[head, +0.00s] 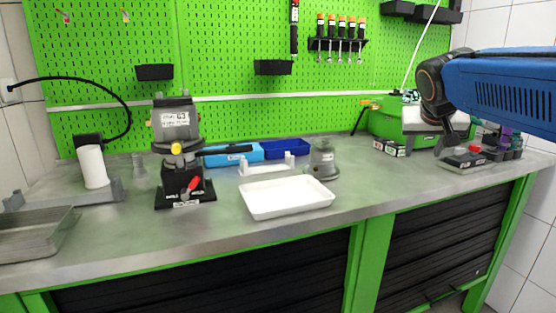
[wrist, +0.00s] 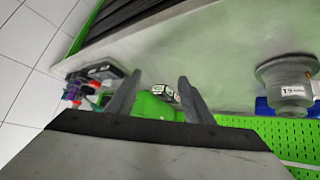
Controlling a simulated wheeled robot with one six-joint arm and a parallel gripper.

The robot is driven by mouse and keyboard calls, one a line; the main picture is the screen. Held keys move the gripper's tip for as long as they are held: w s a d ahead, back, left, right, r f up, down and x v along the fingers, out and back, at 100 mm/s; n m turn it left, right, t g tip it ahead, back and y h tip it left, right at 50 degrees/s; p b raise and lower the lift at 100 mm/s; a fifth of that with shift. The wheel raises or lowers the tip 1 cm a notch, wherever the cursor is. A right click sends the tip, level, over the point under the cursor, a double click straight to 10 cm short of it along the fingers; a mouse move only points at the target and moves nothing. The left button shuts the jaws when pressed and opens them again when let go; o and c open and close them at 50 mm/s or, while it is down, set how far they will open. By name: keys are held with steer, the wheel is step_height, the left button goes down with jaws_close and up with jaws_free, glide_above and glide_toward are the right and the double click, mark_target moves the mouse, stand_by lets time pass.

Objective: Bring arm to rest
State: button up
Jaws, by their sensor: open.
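My arm, with its blue link (head: 505,88) and black wrist joint, reaches in from the right side of the head view. My gripper hangs over the right part of the bench; in the head view its fingers are hard to make out. In the wrist view my gripper (wrist: 158,92) shows two grey fingers standing apart, with nothing held between them. Behind the fingers are a green box (wrist: 152,108) and small labelled boxes (wrist: 165,91), apart from the gripper as far as I can tell.
A grey metal workbench (head: 240,225) holds a pump unit (head: 178,150), a white tray (head: 287,197), blue bins (head: 285,149) and a grey flanged part (head: 323,160). A black device (head: 463,160) stands below my arm at right. A green pegboard (head: 225,50) rises behind. The bench front right of the tray is clear.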

steer(key=s+a+f+n+g+y, duration=0.1)
steer(key=s+a+f, duration=0.3)
steer(key=s+f, duration=0.9)
steer(key=s+a+f+n+g+y, duration=0.2)
steer(key=s+a+f, duration=0.2)
steer(key=s+f, duration=0.9)
steer(key=shift+s+a+f+y, duration=0.2)
steer(key=shift+s+f+y, duration=0.15)
steer(key=shift+s, duration=0.85)
